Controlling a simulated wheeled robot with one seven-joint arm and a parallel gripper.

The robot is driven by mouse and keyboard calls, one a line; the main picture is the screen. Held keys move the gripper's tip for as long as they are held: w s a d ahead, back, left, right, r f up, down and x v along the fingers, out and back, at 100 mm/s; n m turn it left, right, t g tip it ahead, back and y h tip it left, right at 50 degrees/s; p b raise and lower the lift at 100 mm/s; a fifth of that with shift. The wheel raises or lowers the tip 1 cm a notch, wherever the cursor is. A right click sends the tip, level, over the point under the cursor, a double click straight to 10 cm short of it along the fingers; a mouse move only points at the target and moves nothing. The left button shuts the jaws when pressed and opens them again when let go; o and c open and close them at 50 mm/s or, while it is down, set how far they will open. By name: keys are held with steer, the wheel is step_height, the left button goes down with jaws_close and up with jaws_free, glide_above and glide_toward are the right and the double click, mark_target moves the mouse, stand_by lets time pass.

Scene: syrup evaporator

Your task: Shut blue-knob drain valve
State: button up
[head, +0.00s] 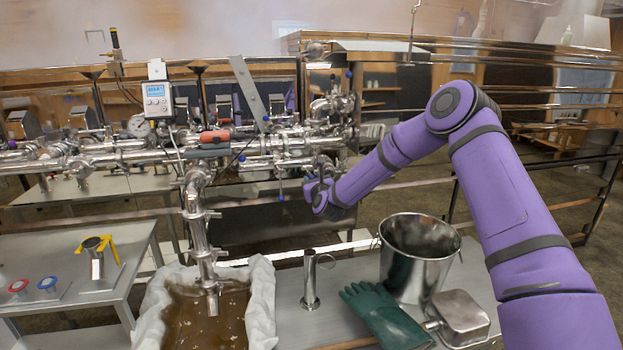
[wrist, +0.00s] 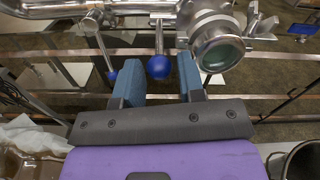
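In the wrist view a blue ball knob (wrist: 159,67) hangs at the end of a short metal lever (wrist: 159,38) below a steel pipe. My gripper (wrist: 160,78) is open, with one blue finger on each side of this knob; I cannot tell whether either touches it. A second blue knob (wrist: 112,75) on a slanted lever lies just outside the left finger. In the head view my gripper (head: 308,187) is at the right part of the pipework, and a hanging blue knob (head: 280,198) shows left of it. My wrist hides the knob between the fingers there.
A capped round pipe end (wrist: 217,47) is close right of the fingers. A horizontal rail crosses behind.

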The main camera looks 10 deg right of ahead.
mark_target(309, 173)
steer(key=shift+w, duration=1.45)
jaws_close()
